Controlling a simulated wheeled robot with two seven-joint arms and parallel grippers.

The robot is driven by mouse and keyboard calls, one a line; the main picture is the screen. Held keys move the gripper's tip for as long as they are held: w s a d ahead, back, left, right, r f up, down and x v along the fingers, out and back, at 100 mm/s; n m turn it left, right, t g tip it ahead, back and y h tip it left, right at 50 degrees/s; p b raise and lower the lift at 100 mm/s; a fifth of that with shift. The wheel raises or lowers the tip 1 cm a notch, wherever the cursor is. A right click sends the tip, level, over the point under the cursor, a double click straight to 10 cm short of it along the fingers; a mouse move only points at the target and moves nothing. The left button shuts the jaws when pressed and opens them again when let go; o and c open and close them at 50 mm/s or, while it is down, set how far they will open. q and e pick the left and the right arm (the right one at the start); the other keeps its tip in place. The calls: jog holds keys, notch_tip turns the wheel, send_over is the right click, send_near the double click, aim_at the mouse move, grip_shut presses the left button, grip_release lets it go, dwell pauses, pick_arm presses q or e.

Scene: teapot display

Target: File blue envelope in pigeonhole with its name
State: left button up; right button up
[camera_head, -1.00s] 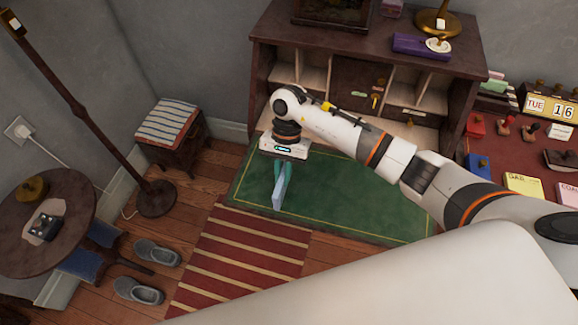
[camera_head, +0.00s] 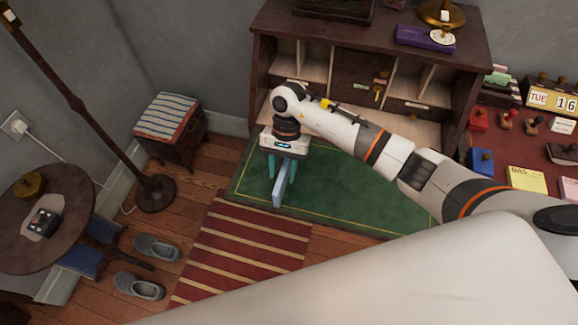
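My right gripper (camera_head: 281,172) points down over the green surface in front of the wooden pigeonhole unit (camera_head: 262,75). Its two teal fingers are spread apart. A thin light blue envelope (camera_head: 280,190) stands upright, edge-on, between and below the fingers. It is close to the right finger, with a gap to the left finger. Whether it touches the right finger or the green surface I cannot tell. The unit has several pale compartments; small label plates (camera_head: 361,86) and (camera_head: 417,105) are too small to read. My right arm hides part of the unit's lower front. My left gripper is not in view.
The gold-lined green surface (camera_head: 350,205) is clear right of the envelope. A purple box (camera_head: 425,38) lies on the unit. Stamps, notes and a calendar (camera_head: 552,99) are on the right. A striped stool (camera_head: 167,117) and round table (camera_head: 75,210) stand on the left.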

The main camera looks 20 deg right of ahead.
jog(key=shift+r, duration=0.1)
jog(key=b+v, duration=0.3)
jog(key=v, duration=0.9)
jog(key=shift+s, duration=0.15)
